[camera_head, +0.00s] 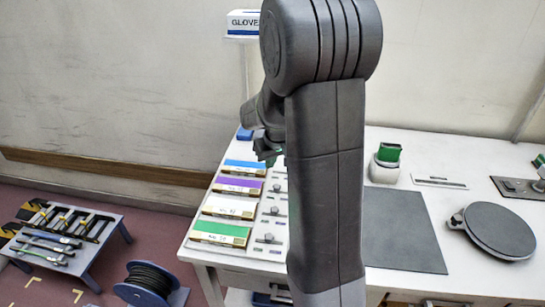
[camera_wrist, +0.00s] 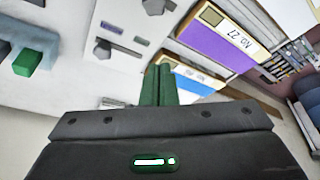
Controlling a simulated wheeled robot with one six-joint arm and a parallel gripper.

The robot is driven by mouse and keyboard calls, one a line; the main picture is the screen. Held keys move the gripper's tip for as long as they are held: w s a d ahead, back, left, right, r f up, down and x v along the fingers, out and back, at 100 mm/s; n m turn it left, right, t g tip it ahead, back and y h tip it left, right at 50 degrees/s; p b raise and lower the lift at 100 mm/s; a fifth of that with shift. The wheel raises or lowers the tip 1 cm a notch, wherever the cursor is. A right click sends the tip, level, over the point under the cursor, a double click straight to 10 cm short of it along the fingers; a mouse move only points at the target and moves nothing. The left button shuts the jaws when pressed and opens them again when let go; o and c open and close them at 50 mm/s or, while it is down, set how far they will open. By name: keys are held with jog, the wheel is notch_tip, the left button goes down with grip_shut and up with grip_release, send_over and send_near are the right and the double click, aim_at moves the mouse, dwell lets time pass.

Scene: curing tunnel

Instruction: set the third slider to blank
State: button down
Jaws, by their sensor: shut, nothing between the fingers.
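A row of sliders runs along the table beside coloured boxes. In the head view, slider knobs show near the green box (camera_head: 269,238), the white box (camera_head: 274,211) and the purple box (camera_head: 277,188); I cannot tell which counts as third. The far end of the row is partly hidden by my arm. My gripper (camera_head: 268,152) is above the far end, by the blue box (camera_head: 245,164). In the wrist view its green fingers (camera_wrist: 160,85) are together and empty, near a slider plate with a grey knob (camera_wrist: 103,48). Contact cannot be told. The slider markings are too small to read.
The purple box (camera_head: 238,186), white box (camera_head: 229,207) and green box (camera_head: 221,233) line the left table edge. A dark mat (camera_head: 403,230), a round plate (camera_head: 500,230) and a green-topped container (camera_head: 386,165) stand to the right. A low tool bench (camera_head: 70,235) is left.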

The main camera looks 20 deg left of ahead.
aim_at(277, 188)
jog(key=x, duration=0.4)
jog(key=shift+w+f, duration=0.1)
jog(key=shift+f, duration=0.25)
jog(key=shift+s+d+p, duration=0.55)
jog(key=shift+s+d, duration=0.5)
jog(key=shift+d, duration=0.1)
jog(key=shift+s+d, duration=0.2)
jog(key=shift+d, duration=0.1)
